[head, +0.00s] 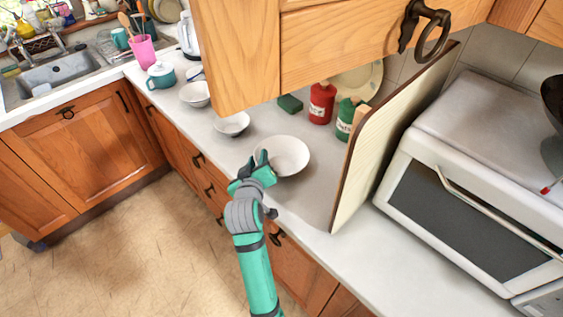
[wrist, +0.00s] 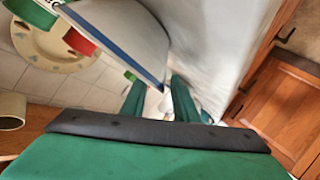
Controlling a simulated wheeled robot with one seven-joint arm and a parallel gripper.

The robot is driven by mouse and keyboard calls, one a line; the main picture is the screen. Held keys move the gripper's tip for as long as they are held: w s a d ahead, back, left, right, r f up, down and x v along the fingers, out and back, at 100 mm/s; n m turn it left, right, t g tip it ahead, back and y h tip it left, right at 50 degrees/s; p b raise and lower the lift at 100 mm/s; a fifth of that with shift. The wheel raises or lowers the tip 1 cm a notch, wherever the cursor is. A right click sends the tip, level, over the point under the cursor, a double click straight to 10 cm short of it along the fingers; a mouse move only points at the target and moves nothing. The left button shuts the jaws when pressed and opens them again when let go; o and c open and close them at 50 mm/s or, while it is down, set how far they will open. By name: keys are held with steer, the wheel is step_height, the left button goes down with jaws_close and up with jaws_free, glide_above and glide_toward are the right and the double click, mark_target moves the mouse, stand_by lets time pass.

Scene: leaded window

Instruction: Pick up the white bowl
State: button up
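The large white bowl (head: 285,153) stands upright on the counter, nearest my gripper of several white bowls. My gripper (head: 259,166) is at its left near rim, one finger overlapping the bowl in the head view. In the wrist view the bowl (wrist: 125,25) looms close, pale with a dark blue rim edge. The edge of the bowl reaches down towards the gap between the two green fingers of my gripper (wrist: 160,100). The fingers are apart. I cannot tell whether either touches the bowl.
Smaller white bowls (head: 232,123) (head: 195,94) stand further along the counter (head: 325,180). A red canister (head: 321,103) and a green canister (head: 346,118) stand behind. An upright board (head: 385,140) is to the right, beside a white oven (head: 480,200). A wooden cabinet (head: 330,45) overhangs.

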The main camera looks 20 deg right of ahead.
steer(key=shift+d, duration=0.1)
steer(key=shift+w, duration=0.15)
jaws_close()
